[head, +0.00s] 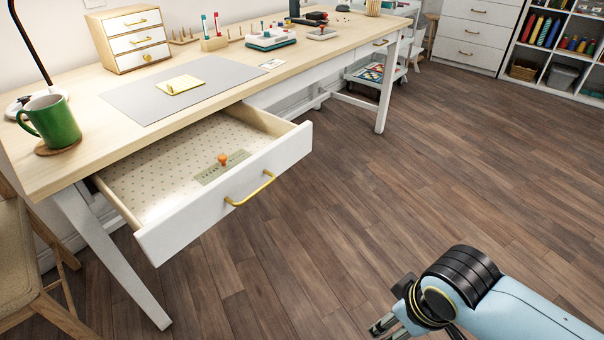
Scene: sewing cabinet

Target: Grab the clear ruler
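A flat, see-through greenish strip with dark markings, seemingly the clear ruler (211,174), lies on the dotted liner of the open drawer (223,195). An orange knob (223,158) stands on it. The drawer is pulled well out from under the desk and has a white front with a yellow handle (250,189). My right gripper (384,327) is low at the bottom of the head view, over the floor, right of and well apart from the drawer. Its fingertips are small and partly cut off, so its opening is unclear. My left gripper is out of view.
The desk top (75,165) holds a grey mat (140,103) with a yellow pad (180,84), a green mug (52,121), and a small drawer box (128,38). A chair (25,255) stands at the left. The wooden floor right of the drawer is clear.

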